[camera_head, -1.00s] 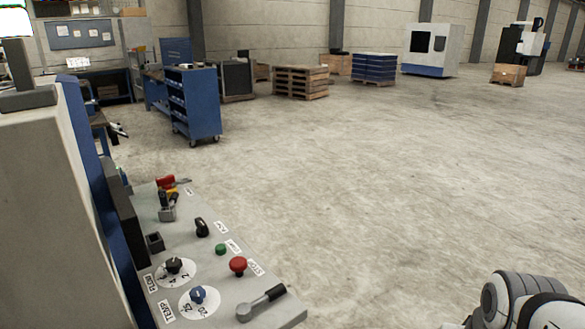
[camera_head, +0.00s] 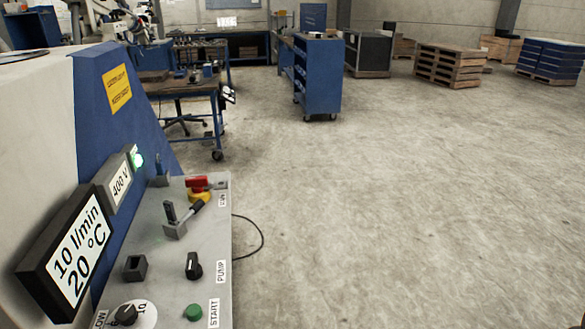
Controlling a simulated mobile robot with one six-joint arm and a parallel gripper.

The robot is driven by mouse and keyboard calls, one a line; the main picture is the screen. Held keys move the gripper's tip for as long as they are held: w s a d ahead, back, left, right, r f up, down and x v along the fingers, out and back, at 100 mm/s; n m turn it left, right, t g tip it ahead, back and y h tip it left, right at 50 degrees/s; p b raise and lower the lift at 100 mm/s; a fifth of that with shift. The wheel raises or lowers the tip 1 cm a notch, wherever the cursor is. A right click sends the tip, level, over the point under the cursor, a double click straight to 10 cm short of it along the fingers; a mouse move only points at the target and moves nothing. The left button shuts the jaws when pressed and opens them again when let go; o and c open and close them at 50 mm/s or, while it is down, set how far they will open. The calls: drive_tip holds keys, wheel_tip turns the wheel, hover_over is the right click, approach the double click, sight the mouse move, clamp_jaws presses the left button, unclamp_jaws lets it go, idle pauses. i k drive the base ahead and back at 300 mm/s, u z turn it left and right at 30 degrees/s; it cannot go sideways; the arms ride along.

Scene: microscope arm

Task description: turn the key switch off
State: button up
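The grey control panel (camera_head: 205,245) runs along the lower left, seen at an angle. A black rotary switch (camera_head: 194,266) stands beside a PUMP label; I cannot tell whether it is the key switch. No part is clearly marked as a key switch. My gripper is not in view.
A display (camera_head: 75,255) reads 10 l/min, 20 °C; another (camera_head: 119,182) reads 400 V beside a lit green lamp (camera_head: 138,161). Open floor lies right; a blue cart (camera_head: 318,75) stands behind.

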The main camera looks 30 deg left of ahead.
sight(177, 232)
drive_tip(key=u, duration=0.7)
drive_tip(key=i, duration=1.05)
drive_tip(key=u, duration=0.8)
drive_tip(key=k, duration=0.65)
drive_tip(key=u, duration=0.25)
drive_tip(key=i, duration=0.75)
drive_tip(key=z, duration=0.1)
